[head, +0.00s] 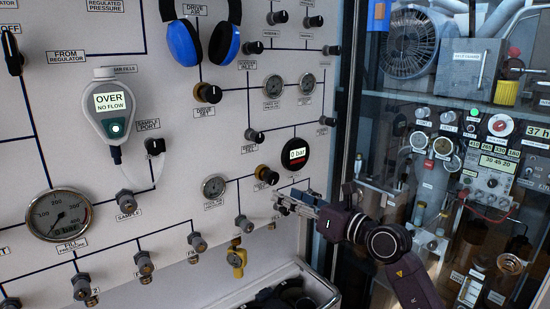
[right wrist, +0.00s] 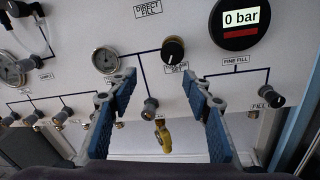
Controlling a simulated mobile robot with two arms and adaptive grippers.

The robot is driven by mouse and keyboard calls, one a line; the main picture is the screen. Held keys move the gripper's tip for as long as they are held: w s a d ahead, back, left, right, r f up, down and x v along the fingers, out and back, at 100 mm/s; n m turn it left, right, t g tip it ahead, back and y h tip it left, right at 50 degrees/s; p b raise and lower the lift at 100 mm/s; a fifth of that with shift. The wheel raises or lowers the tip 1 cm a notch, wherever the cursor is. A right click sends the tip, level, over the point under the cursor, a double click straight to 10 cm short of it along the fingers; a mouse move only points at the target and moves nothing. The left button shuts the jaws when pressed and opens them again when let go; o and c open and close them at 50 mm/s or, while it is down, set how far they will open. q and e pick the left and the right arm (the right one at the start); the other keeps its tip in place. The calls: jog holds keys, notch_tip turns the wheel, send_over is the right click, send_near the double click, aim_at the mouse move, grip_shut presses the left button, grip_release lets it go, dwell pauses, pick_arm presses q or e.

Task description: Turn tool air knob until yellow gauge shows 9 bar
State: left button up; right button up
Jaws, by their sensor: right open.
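A black knob with a brass collar (head: 265,174) sits on the white panel, with a label partly covered beneath it. It also shows in the right wrist view (right wrist: 173,50), beyond and between my finger tips; its label there ends in "SET". A small round dial gauge (head: 214,187) is to its left, also in the right wrist view (right wrist: 105,60); its reading is too small to tell. No gauge looks plainly yellow. My right gripper (head: 283,203) is open and empty, its blue-padded fingers (right wrist: 160,82) apart from the knob. My left gripper is out of view.
A round black display (head: 295,154) reads 0 bar, above right of the knob. Another brass-collared knob (head: 208,93) sits higher. A yellow fitting (head: 237,260) hangs below. A glass-fronted cabinet (head: 450,150) stands at right. Several small knobs line the panel's lower part.

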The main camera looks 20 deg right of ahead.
aim_at(274, 178)
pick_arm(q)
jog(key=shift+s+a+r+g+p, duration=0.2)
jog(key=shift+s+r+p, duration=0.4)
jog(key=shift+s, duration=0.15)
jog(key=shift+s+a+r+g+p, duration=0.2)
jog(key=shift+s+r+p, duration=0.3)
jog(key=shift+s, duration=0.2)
pick_arm(e)
jog(key=shift+h, duration=0.4)
jog(key=shift+w+a+r, duration=0.25)
jog(key=shift+w+r, duration=0.05)
jog(key=shift+w, duration=1.05)
jog(key=shift+w+a+r, duration=0.2)
jog(key=shift+w+r, duration=0.05)
jog(key=shift+w, duration=1.1)
jog(key=shift+w+a+r, duration=0.25)
jog(key=shift+w+r, duration=0.05)
jog(key=shift+w, duration=1.05)
jog(key=shift+c, duration=0.4)
